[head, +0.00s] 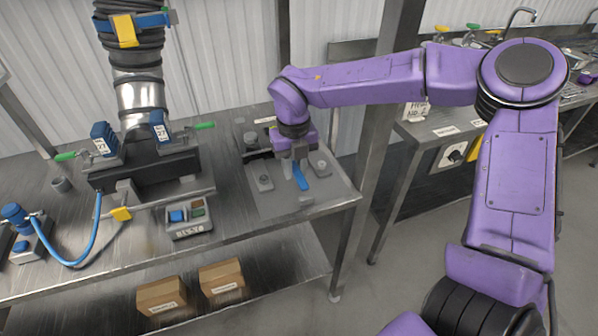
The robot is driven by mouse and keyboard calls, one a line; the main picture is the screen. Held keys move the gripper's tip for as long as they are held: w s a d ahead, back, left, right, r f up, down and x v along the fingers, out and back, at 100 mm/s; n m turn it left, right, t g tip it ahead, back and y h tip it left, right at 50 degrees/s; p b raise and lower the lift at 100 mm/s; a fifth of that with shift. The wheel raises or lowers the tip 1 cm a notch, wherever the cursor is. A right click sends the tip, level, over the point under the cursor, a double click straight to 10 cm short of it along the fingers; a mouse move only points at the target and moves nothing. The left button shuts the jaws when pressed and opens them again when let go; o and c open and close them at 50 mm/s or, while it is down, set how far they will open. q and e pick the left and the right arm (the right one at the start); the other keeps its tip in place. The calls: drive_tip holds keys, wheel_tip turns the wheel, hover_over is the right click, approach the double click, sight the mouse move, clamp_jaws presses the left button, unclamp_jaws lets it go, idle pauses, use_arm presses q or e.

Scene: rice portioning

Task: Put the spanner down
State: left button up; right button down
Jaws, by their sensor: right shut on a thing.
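The spanner (301,180) appears to be the blue-handled thing at my right gripper. My right gripper (294,166) points down over the grey plate (329,193) at the right end of the steel table. It is shut on the spanner, whose blue part sticks out below and to the right of the fingers. The rest of the spanner is hidden by the gripper. I cannot tell whether the spanner touches the plate. My left gripper is not in view.
A dark machine block (145,172) with green-handled valves stands left on the table (260,237). A blue hose (73,263) curls at left. Two cardboard boxes (162,297) (222,280) are on the lower shelf. A post (385,120) stands right.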

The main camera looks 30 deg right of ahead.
drive_tip(key=d+f, duration=0.1)
drive_tip(key=w+d+f, duration=0.1)
drive_tip(key=f, duration=0.1)
drive_tip(key=w+d+f+p, duration=0.1)
drive_tip(key=f, duration=0.1)
drive_tip(key=shift+w, duration=0.2)
wheel_tip(320, 180, down, 3)
drive_tip(key=shift+f, duration=0.15)
drive_tip(key=c, duration=0.9)
unclamp_jaws()
drive_tip(key=shift+f, duration=0.1)
